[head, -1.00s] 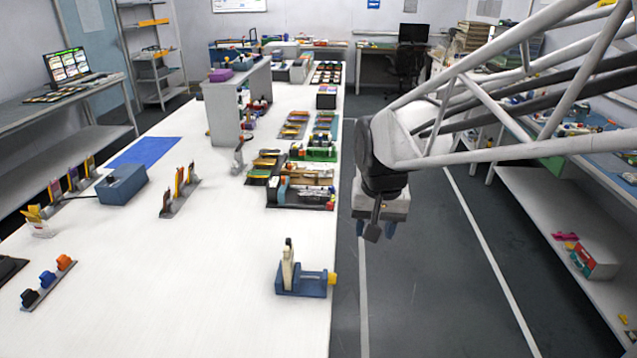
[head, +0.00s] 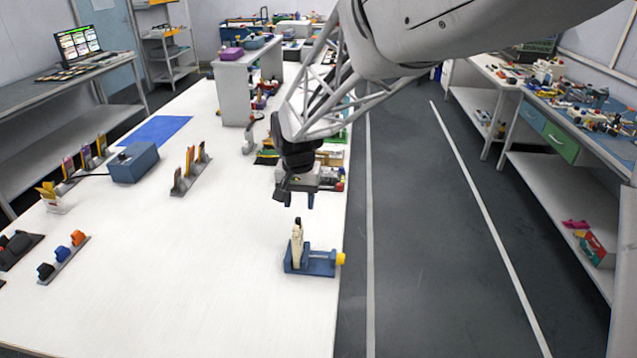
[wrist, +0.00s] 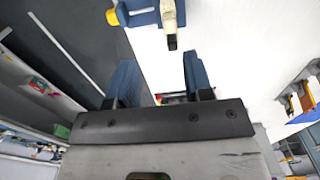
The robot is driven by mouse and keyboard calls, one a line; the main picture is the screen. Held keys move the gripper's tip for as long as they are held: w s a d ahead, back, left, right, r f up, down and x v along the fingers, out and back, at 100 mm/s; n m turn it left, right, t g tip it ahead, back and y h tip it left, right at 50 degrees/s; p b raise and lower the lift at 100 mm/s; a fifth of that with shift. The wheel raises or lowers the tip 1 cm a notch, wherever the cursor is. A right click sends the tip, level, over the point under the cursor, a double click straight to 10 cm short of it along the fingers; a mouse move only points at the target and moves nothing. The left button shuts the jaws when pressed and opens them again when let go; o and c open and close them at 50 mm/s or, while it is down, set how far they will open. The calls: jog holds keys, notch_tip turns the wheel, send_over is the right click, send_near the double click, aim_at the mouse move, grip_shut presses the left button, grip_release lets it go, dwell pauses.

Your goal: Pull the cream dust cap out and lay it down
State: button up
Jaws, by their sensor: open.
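A cream upright piece with a dark tip (head: 297,245), which looks like the dust cap, stands in a small blue fixture (head: 318,265) near the right edge of the white bench. A yellow knob (head: 341,259) sticks out of the fixture's right end. In the wrist view the cream piece (wrist: 168,18) with its dark end shows at the top, beyond the fingertips. My gripper (head: 299,202) is open and empty, pointing down just above the cream piece in the picture, apart from it. Its two blue fingers also show in the wrist view (wrist: 158,75). How the cream piece seats is hidden.
The white bench top (head: 190,285) is clear left of and in front of the fixture. The bench edge and aisle floor lie right.

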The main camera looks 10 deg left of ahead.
aim_at(296, 227)
jog(key=shift+w+a+f, duration=0.2)
jog(key=shift+a+f, duration=0.2)
jog(key=shift+a, duration=0.25)
jog(key=shift+f, duration=0.15)
jog(key=shift+f, duration=4.35)
jog(key=shift+c, duration=0.2)
grip_shut()
jog(key=shift+r, duration=1.9)
jog(key=shift+r, duration=1.05)
